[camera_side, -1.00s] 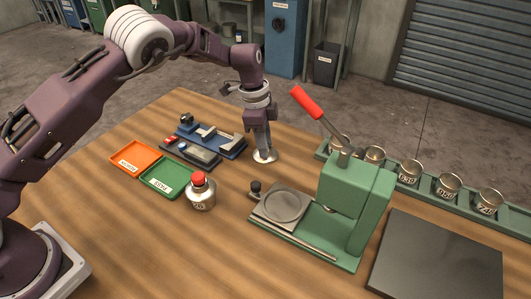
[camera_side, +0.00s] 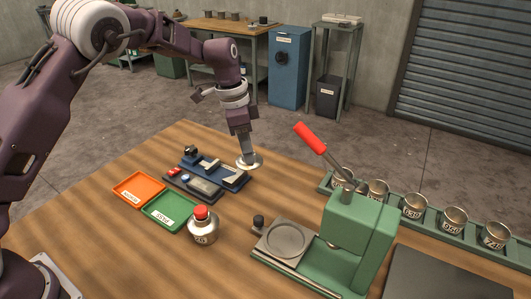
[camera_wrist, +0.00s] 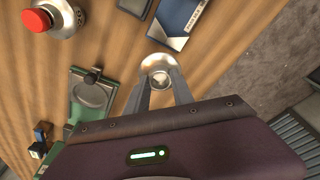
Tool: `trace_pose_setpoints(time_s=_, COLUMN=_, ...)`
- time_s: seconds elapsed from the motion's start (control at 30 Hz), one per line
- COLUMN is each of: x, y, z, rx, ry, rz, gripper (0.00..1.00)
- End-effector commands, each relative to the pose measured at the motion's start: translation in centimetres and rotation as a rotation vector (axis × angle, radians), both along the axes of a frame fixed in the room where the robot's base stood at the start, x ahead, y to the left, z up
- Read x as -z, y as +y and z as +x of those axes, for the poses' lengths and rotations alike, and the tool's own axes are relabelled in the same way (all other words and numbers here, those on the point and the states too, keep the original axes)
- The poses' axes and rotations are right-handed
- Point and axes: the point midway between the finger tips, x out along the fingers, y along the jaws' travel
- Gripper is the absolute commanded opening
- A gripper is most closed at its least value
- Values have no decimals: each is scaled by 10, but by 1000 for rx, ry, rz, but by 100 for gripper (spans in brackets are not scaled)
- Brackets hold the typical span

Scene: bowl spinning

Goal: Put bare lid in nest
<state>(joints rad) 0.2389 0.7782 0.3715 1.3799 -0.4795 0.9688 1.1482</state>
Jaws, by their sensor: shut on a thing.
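My gripper (camera_side: 246,153) is shut on a bare metal lid (camera_side: 249,163), a shiny round disc with a small raised middle. The lid is held roughly flat near the far edge of the table, right of the blue tray. It also shows between the fingertips in the wrist view (camera_wrist: 157,65). The nest (camera_side: 286,240) is a round shallow recess in a grey plate on the green press (camera_side: 358,235). It looks empty. In the wrist view the nest (camera_wrist: 90,95) is left of and below the lid. The lid is well apart from it.
A red-topped canister (camera_side: 203,225) stands between the trays and the press. An orange tray (camera_side: 138,188) and a green tray (camera_side: 170,212) lie left. The press's red lever (camera_side: 310,138) rises above it. Several numbered tins (camera_side: 414,206) stand in a green rack at right.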

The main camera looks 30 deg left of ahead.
Motion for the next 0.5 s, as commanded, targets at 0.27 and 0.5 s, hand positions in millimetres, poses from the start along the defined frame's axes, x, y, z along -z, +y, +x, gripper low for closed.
trace_pose_setpoints(time_s=0.27, x=12, y=45, z=-54, rx=-380, ry=2, rz=-8, gripper=0)
trace_pose_setpoints(time_s=0.5, x=19, y=64, z=-94, rx=-580, ry=7, rz=-4, gripper=0)
